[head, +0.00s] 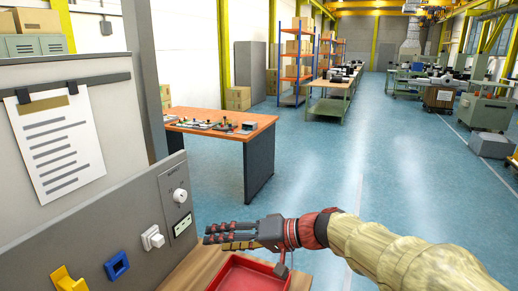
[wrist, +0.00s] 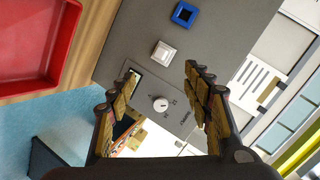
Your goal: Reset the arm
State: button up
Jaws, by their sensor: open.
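My gripper (head: 207,240) is open and empty in the head view. It is in front of the grey panel (head: 95,250), above the red tray. My arm reaches in from the lower right. The wrist view shows my gripper's two fingers (wrist: 160,72) apart, with the panel's round white knob (wrist: 160,104) seen between them. The knob (head: 179,195) also shows in the head view, on a grey plate above a small dark-framed label or window (head: 183,226). A white switch (head: 153,238) and a blue square frame (head: 117,266) are on the panel to the knob's left.
A red tray (head: 250,275) lies on a wooden surface below my gripper. A yellow part (head: 68,281) is on the panel at lower left. A clipboard sheet (head: 52,145) hangs above. An orange-topped table (head: 222,130) stands behind. Blue floor is open to the right.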

jog(key=s+d+f+m+t+h+p, duration=0.1)
jog(key=s+d+h+p, duration=0.1)
jog(key=s+d+h, duration=0.4)
jog(key=s+d+f+m+t+h+p, duration=0.1)
jog(key=s+d+h, duration=0.6)
jog(key=s+d, duration=1)
jog(key=d+f+p, duration=0.1)
jog(key=d, duration=0.4)
jog(key=shift+d+m, duration=0.4)
